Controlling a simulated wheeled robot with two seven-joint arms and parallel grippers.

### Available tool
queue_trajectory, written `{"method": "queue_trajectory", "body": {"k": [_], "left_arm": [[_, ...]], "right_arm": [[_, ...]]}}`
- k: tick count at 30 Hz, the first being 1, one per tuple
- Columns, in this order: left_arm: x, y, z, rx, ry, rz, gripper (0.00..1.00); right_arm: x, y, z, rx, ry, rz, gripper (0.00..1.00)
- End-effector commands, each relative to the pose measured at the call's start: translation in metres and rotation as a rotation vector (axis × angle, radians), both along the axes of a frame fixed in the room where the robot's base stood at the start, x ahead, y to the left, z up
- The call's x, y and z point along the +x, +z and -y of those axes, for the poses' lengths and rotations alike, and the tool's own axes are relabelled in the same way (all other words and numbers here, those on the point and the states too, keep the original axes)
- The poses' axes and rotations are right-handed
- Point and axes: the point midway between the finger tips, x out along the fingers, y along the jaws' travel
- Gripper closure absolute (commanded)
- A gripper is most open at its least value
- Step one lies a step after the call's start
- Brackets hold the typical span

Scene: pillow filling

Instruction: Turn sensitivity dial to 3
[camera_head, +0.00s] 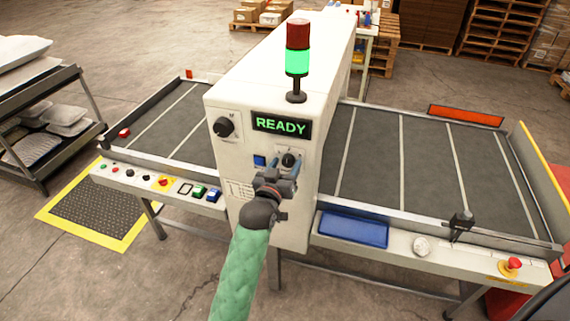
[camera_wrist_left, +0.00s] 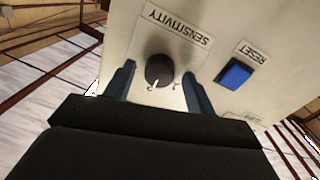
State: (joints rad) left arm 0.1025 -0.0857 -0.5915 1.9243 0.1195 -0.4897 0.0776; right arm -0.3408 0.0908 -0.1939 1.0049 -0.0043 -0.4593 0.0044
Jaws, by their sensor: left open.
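The sensitivity dial (camera_head: 289,160) is a small black knob on the front of the white machine, below the green READY display (camera_head: 281,124). In the left wrist view the dial (camera_wrist_left: 159,70) shows upside down under the label SENSITIVITY, with a white pointer mark on its lower edge. My left gripper (camera_head: 277,172) is open in front of the panel. In the wrist view its two blue fingers (camera_wrist_left: 160,85) stand on either side of the dial, with gaps to it. I cannot tell the depth of the fingers. The scale numbers are too small to read surely. My right gripper is not in view.
A blue RESET button (camera_wrist_left: 235,74) sits beside the dial; it also shows in the head view (camera_head: 259,161). A larger black knob (camera_head: 224,127) is at the panel's upper left. A light tower (camera_head: 297,60) stands on top, lit green. Conveyors (camera_head: 380,160) run to both sides.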

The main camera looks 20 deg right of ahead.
Motion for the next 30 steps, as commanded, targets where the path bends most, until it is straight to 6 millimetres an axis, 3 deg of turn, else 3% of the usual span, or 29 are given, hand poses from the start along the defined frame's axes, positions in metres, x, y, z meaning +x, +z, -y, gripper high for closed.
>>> {"method": "queue_trajectory", "body": {"k": [7, 14, 30], "left_arm": [[0.0003, -0.0003, 0.0003, 0.000, 0.000, 0.000, 0.47], [0.0002, -0.0003, 0.0001, 0.000, 0.000, 0.000, 0.90], [0.0006, 0.0012, 0.0003, 0.136, -0.001, 0.092, 0.90]], "right_arm": [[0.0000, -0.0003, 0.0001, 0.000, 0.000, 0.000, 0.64], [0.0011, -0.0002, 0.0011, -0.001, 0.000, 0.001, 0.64], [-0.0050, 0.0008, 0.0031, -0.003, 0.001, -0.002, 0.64]]}}
